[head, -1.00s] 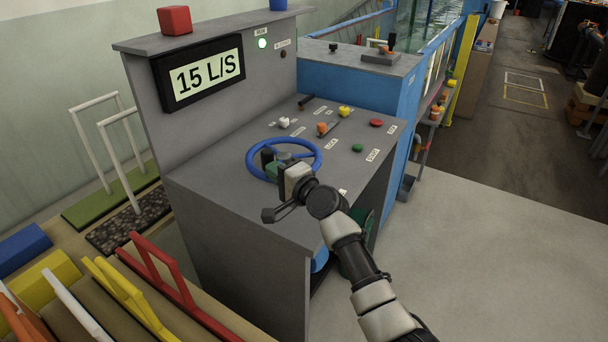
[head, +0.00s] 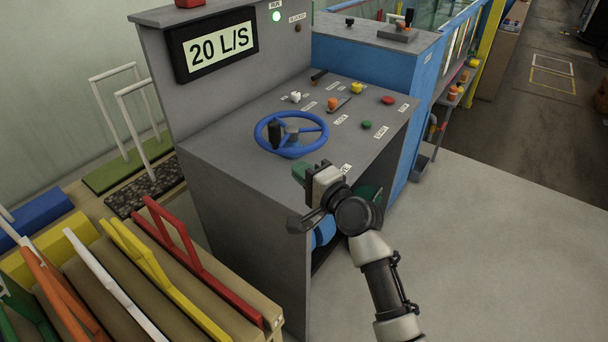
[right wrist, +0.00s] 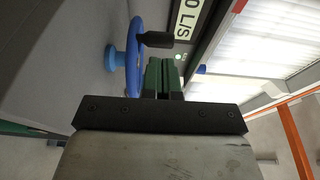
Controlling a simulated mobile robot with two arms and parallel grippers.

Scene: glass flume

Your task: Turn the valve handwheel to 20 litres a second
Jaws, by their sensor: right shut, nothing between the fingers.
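The blue valve handwheel (head: 324,130) lies on the sloping top of the grey console (head: 225,150), with a black knob (head: 275,133) standing on its rim. The display (head: 217,45) reads 20 L/S. My right gripper (head: 303,172) is shut and empty, off the wheel, near the console's front edge. In the right wrist view its green fingers (right wrist: 163,75) are together, and the handwheel (right wrist: 132,60) shows just left of them, apart from them in the head view. My left gripper is not in view.
The console also carries a white knob (head: 295,97), an orange lever knob (head: 332,103), a yellow knob (head: 356,88), a red button (head: 388,100) and a green button (head: 366,124). A green lamp (head: 276,16) is lit by RUN. Coloured-handled boards (head: 180,250) stand at lower left.

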